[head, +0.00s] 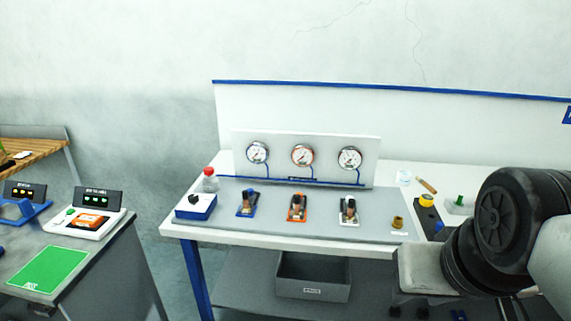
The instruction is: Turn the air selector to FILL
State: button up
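A blue box with a white top and a black knob (194,200) sits at the left front of the bench. It may be the air selector; its markings are too small to read. A yellow and black round piece (426,201) stands at the bench's right side, close to my arm in the picture. My gripper (427,312) is at the lower right, in front of the bench and well apart from the blue box. Only its dark ends show at the picture's bottom edge, so its opening cannot be told.
The bench (178,230) carries a panel with three gauges (303,155), and blue, orange and white fixtures in a row. A red-capped bottle (209,180) stands behind the blue box. A grey bin (313,278) is below. A side table with a green mat (47,269) is left.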

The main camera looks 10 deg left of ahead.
aim_at(194, 199)
jog(key=u, duration=1.2)
jog(key=i+j+z, duration=0.15)
jog(key=z, duration=0.3)
jog(key=i+j+z, duration=0.25)
jog(key=z, duration=0.15)
jog(key=i+j, duration=0.3)
jog(key=i+j+z, duration=0.15)
jog(key=i+j, duration=0.2)
jog(key=j, duration=0.15)
jog(key=i+j, duration=0.3)
jog(key=i+j+z, duration=0.15)
jog(key=j, duration=0.4)
jog(key=i, duration=0.1)
